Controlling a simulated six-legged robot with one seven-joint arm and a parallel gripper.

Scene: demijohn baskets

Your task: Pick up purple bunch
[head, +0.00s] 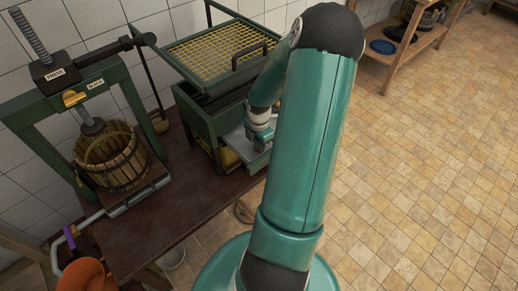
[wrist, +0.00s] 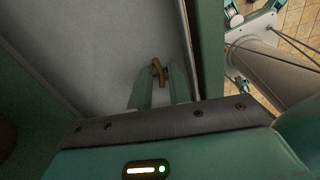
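I make out no purple bunch in either view. My gripper (wrist: 160,82) points into a grey sloping metal tray (wrist: 110,40) in the wrist view. Its two green fingers stand apart, with a gap between them. A small brown, stem-like piece (wrist: 158,72) shows at the fingertips; I cannot tell whether it touches them. In the head view my gripper (head: 260,143) is at the light metal tray (head: 238,146) on the front of the green machine (head: 212,112), and my arm hides part of it.
A basket press (head: 113,160) stands left on the dark table (head: 180,205). A purple-gripped lever (head: 70,237) and orange bucket (head: 87,275) are lower left. A yellow grid (head: 220,50) tops the machine. A wooden shelf (head: 415,50) stands behind; tiled floor (head: 430,180) is clear right.

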